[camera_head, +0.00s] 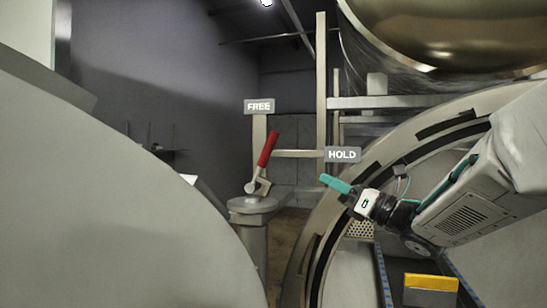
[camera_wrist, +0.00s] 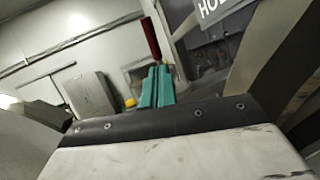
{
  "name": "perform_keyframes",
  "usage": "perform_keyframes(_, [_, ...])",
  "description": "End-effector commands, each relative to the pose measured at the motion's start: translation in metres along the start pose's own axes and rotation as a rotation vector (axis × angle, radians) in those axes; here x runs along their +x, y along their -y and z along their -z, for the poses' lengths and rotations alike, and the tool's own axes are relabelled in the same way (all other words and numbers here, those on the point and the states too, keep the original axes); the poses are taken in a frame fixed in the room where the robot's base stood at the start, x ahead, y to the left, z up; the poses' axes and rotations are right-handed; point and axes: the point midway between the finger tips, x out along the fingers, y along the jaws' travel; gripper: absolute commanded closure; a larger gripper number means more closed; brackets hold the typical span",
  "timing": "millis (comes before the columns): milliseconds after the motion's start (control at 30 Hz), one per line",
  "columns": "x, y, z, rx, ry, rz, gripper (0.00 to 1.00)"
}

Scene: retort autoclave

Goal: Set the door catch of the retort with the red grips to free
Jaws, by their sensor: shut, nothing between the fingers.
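The door catch is a metal lever with a red grip (camera_head: 268,149) on a grey post (camera_head: 254,208). The lever stands nearly upright, tilted a little to the right. The FREE plate (camera_head: 258,107) is above it, and the HOLD plate (camera_head: 342,155) is to its right. The lever points closer to FREE than to HOLD. My gripper (camera_head: 326,180), with teal fingers, is shut and empty, to the right of the lever and just below HOLD. In the wrist view the red grip (camera_wrist: 151,38) shows beyond the closed fingertips (camera_wrist: 157,75), at upper centre.
A large grey rounded surface (camera_head: 110,210) fills the left foreground. The round retort rim (camera_head: 310,245) curves behind my arm at right. A shiny vessel (camera_head: 450,30) is overhead at right. A yellow block (camera_head: 431,282) lies low at right. Open air lies between gripper and lever.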

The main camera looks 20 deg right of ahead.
Motion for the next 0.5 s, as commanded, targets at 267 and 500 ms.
perform_keyframes(267, [0.015,-0.008,0.000,-0.062,0.010,-0.066,1.00])
perform_keyframes(500, [0.066,-0.011,-0.001,-0.059,0.011,-0.066,1.00])
